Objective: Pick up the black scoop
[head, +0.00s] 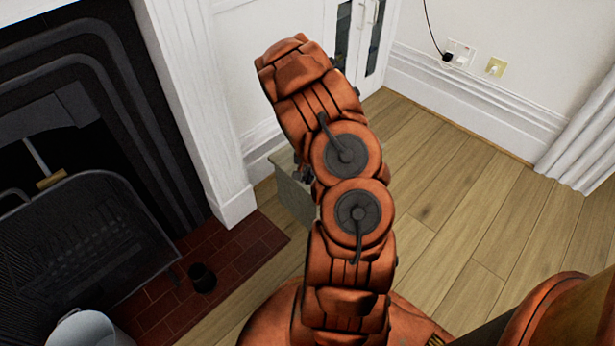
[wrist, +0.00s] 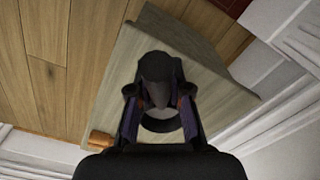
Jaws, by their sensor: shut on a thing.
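In the wrist view my gripper (wrist: 157,98) is shut on a dark, blunt-pointed thing, which I take to be the black scoop (wrist: 155,68). The scoop sits between the fingertips, and part of it is hidden by them. Behind it is the pale grey-green top of a box or small table (wrist: 115,85); I cannot tell whether the scoop touches it. In the head view my arm covers the scoop and most of the gripper.
The grey-green box also shows in the head view (head: 291,192), partly behind my arm. A small orange-brown piece (wrist: 101,139) is at its edge. A dark cup (head: 202,278) stands on the brick hearth (head: 240,256), near a mesh fire screen (head: 85,235). Wooden floor (head: 470,215) at right is clear.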

